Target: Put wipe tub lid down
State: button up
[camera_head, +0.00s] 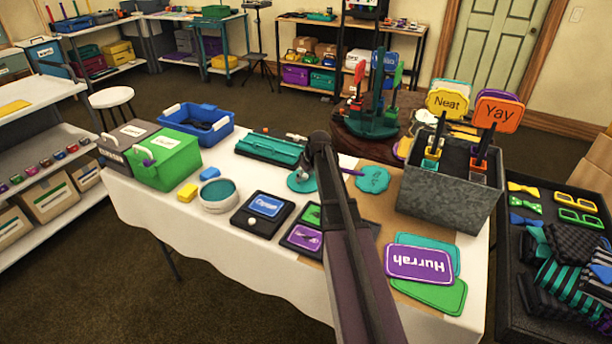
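A round pale tub (219,196) with a teal top or inside stands on the white-clothed table, left of the middle. I cannot tell whether the teal is a lid or the tub's inside. A small round teal piece (301,184), possibly the wipe tub lid, shows just left of my arm, with grey parts over it. My dark arm reaches up from the bottom edge and bends down there. My gripper seems to be at that spot, mostly hidden by the arm, so its fingers and any hold are unclear.
The table (157,208) is crowded: a green box (167,160), a blue bin (196,127), a teal case (270,148), a black-framed blue card (264,207), a metal sign planter (447,199) and a purple "Hurrah" sign (419,264). Bare cloth shows near the front edge.

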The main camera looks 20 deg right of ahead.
jog(key=shift+r, duration=0.15)
jog(key=p+v, duration=1.1)
jog(key=v, duration=0.1)
dwell(0.7)
dwell(0.7)
jog(key=s+a+f+m+g+h, duration=0.1)
jog(key=s+a+m+g, duration=0.2)
jog(key=s+a, duration=1.8)
jog(key=a+g, duration=0.1)
jog(key=a, duration=0.1)
jog(key=shift+s+a+f, duration=0.25)
jog(key=shift+a, duration=0.1)
notch_tip(320, 180, up, 4)
jog(key=p, duration=0.4)
